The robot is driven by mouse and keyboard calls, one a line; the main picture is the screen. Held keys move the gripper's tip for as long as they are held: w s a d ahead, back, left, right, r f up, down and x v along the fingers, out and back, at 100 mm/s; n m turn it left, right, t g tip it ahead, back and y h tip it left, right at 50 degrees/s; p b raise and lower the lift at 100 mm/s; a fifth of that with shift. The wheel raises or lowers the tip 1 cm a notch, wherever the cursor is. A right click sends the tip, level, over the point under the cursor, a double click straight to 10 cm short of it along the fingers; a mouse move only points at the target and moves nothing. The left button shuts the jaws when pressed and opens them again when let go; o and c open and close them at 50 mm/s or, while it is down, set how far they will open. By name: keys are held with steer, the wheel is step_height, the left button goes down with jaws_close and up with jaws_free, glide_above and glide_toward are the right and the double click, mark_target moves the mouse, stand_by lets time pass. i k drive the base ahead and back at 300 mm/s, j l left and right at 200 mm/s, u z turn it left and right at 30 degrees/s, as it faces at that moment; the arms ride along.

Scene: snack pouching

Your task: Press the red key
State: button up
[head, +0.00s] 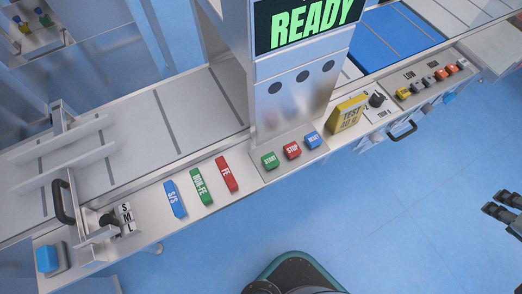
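A red key labelled STOP (292,150) sits on a small panel at the machine's front edge, between a green START key (269,161) and a blue RESET key (312,141). A longer red piece marked FE (226,174) lies on the ledge to the left. My gripper (503,207) shows at the right edge of the head view, over the blue floor and well apart from the keys. It is partly cut off, and its opening is not clear.
A screen reading READY (305,25) stands above the keys. Blue S/S (174,199) and green NON-FE (201,187) pieces lie on the left ledge. A yellow test block (346,113), a knob (376,99) and a handle (403,130) are to the right. Floor in front is clear.

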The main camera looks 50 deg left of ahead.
mark_target(292, 149)
steer(key=j+u, duration=0.1)
steer(key=u, duration=0.4)
steer(key=k+j+u, duration=0.1)
steer(key=u, duration=0.4)
steer(key=j+u, duration=0.25)
steer(key=u, duration=0.2)
